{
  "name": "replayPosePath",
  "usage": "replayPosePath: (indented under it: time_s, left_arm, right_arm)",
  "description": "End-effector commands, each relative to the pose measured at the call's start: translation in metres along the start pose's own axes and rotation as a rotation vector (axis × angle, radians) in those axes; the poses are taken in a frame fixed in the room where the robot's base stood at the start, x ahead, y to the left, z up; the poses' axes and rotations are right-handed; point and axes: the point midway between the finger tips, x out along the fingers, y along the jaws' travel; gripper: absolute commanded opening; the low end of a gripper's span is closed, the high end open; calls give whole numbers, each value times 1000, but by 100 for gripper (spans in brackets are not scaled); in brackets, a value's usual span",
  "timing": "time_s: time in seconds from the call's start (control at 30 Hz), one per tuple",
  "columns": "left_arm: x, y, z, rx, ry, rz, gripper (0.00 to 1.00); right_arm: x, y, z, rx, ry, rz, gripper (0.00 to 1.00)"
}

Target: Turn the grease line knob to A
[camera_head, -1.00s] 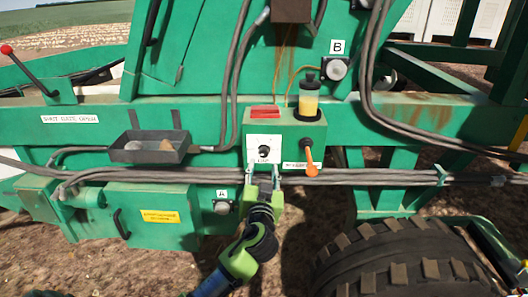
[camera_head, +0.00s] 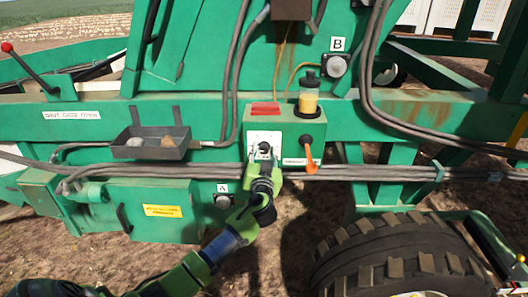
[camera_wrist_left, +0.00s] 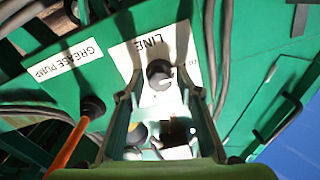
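The grease line knob is a small dark knob on a white plate (camera_head: 257,137) on the green box. In the left wrist view the knob (camera_wrist_left: 160,72) sits on the plate marked LINE (camera_wrist_left: 152,45). My left gripper (camera_head: 264,157) is in front of the plate and partly covers the knob in the head view. In the left wrist view its two fingers (camera_wrist_left: 160,88) are apart, with the knob between their tips in the picture; I cannot tell whether they touch it. The knob's pointing direction is unclear. My right gripper is not in view.
An orange-handled lever (camera_head: 310,158) labelled GREASE PUMP is right of the plate. A yellow grease reservoir (camera_head: 309,98) and red block (camera_head: 265,109) top the box. Fittings marked A (camera_head: 223,201) and B (camera_head: 336,66) sit on the frame. Hoses run just below the box.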

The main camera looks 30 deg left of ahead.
Motion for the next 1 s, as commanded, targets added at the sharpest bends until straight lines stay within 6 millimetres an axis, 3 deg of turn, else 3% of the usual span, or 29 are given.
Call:
replayPosePath:
  time_s: [0.03,0.1,0.57,1.0]
  left_arm:
    - [0,0,0,0,0,0,15]
    - [0,0,0,0,0,0,0]
    - [0,0,1,73,0,0,0]
    - [0,1,1,431,-2,0,0]
  right_arm:
    - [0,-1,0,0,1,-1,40]
    - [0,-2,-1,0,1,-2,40]
    - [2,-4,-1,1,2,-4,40]
    - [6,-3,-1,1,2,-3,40]
